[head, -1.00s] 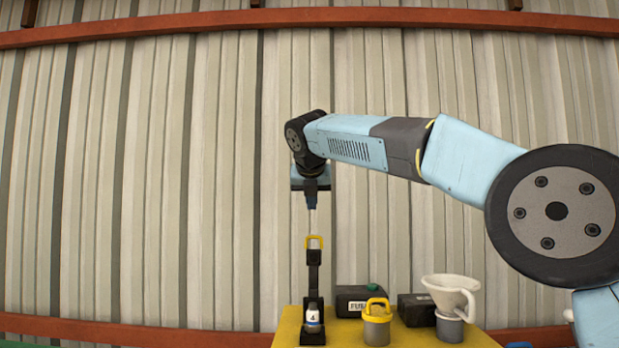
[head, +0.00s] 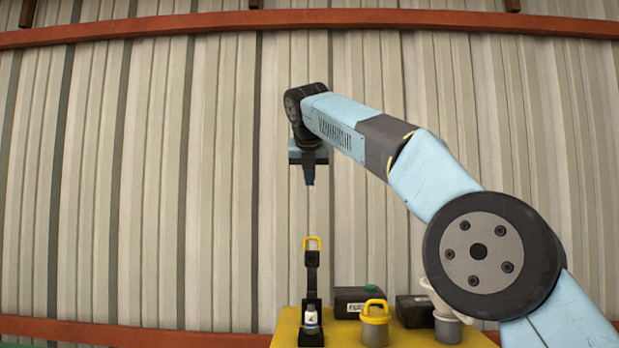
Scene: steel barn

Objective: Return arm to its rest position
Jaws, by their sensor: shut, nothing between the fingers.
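My gripper (head: 308,182) points down at the end of my light-blue arm, high above the yellow table (head: 287,328). It is shut and empty. Below it, and apart from it, stands a black upright stand (head: 312,275) with a yellow loop at its top.
A grey canister with a yellow handle (head: 375,327) stands right of the stand. A black fuel can (head: 349,300) and another dark box (head: 411,311) are behind it. My arm partly hides a white funnel (head: 434,296) on a grey container (head: 447,328). The space left of my gripper is clear up to the ribbed wall.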

